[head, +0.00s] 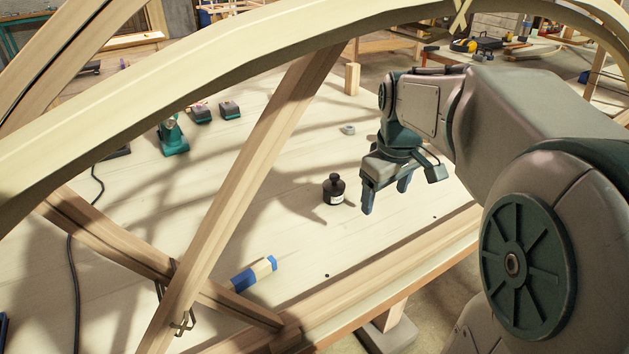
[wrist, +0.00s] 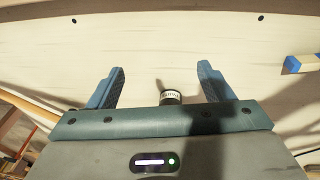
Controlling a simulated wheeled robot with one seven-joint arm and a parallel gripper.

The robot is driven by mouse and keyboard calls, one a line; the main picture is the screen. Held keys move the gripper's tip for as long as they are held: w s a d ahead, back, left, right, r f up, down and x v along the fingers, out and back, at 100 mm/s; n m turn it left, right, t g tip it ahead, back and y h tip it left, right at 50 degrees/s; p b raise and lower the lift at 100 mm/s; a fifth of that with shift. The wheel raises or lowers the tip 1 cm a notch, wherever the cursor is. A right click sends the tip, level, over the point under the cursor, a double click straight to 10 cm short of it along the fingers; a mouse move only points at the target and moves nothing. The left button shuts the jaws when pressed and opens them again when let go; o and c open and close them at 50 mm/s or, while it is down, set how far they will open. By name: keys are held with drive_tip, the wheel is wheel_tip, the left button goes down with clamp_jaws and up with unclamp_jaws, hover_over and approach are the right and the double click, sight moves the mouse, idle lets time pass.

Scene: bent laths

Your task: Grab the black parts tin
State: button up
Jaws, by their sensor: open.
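The only black container I see clearly on the pale worktop is a small round one (head: 334,189) with a narrow neck and a white label; it looks more like a bottle than a tin. It stands upright near the middle in the head view. My gripper (head: 385,201) is above the worktop just right of it, fingers pointing down, open and empty. In the wrist view the labelled container (wrist: 171,97) shows between the finger lines, close to the palm edge, which hides part of it. The fingers (wrist: 160,68) do not touch it.
A blue-taped wood block (head: 254,273) lies on the worktop (head: 300,240) at the front. Bent laths (head: 190,82) and a slanting strut (head: 245,190) cross above the left side. A green tool (head: 172,137) and dark battery-like blocks (head: 229,109) stand farther back.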

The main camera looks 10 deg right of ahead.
drive_tip(key=w+r+n+p, duration=0.1)
drive_tip(key=w+n, duration=0.5)
drive_tip(key=w, duration=0.1)
wheel_tip(320, 180, up, 3)
drive_tip(key=n+g+p, duration=0.2)
drive_tip(key=n, duration=1.2)
hover_over(334, 184)
drive_tip(key=f, duration=0.4)
drive_tip(key=f+b, duration=0.1)
drive_tip(key=f, duration=0.8)
drive_tip(key=shift+w+f, duration=0.1)
drive_tip(key=shift+w, duration=0.15)
drive_tip(key=c, duration=1)
drive_tip(key=shift+c, duration=0.2)
